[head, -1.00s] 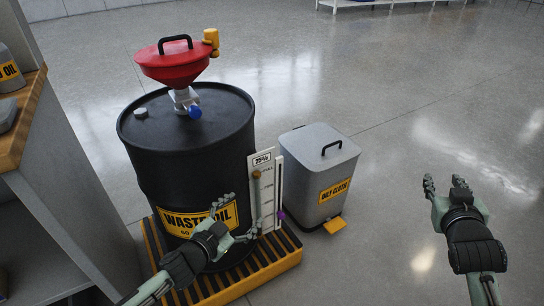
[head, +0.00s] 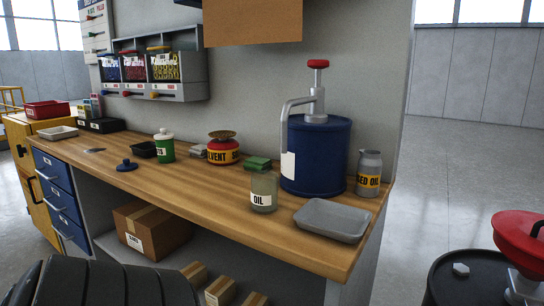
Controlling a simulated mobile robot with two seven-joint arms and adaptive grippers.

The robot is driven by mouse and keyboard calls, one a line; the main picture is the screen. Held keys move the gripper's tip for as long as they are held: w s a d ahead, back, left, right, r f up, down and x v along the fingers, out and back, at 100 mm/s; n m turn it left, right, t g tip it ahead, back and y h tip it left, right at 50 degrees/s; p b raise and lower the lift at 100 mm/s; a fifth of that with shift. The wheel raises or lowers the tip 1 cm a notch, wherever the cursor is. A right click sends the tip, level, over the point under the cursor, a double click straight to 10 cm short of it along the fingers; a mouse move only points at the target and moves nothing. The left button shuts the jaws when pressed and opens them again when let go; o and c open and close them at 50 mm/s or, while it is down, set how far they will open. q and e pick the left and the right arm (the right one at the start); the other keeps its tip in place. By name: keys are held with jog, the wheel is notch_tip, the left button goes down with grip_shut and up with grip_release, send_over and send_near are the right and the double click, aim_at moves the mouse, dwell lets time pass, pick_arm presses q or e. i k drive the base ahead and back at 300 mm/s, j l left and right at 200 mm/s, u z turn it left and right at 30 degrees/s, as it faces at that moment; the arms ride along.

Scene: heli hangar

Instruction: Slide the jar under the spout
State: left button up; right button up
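A small glass jar (head: 263,192) labelled OIL stands upright on the wooden workbench in the head view. It is in front and to the left of a blue drum (head: 325,160) with a red-topped hand pump. The pump's grey spout (head: 286,122) bends out to the left and points down. The jar stands lower and slightly left of the spout in the picture; how far apart they are in depth I cannot tell. A black ribbed part of my own arm fills the bottom left corner. No fingertips of either gripper show.
A grey tray (head: 332,221) lies right of the jar, and a USED OIL can (head: 369,174) stands by the drum. Green pads (head: 257,164), a SOLVENT can (head: 222,149) and a green bottle (head: 164,147) stand farther left. The bench front (head: 205,205) before the jar is clear.

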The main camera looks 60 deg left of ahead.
aim_at(264, 185)
jog(key=u, duration=2)
jog(key=i+j, duration=0.1)
jog(key=j, duration=0.3)
jog(key=i+j, duration=0.1)
jog(key=j, duration=0.75)
jog(key=i, duration=0.1)
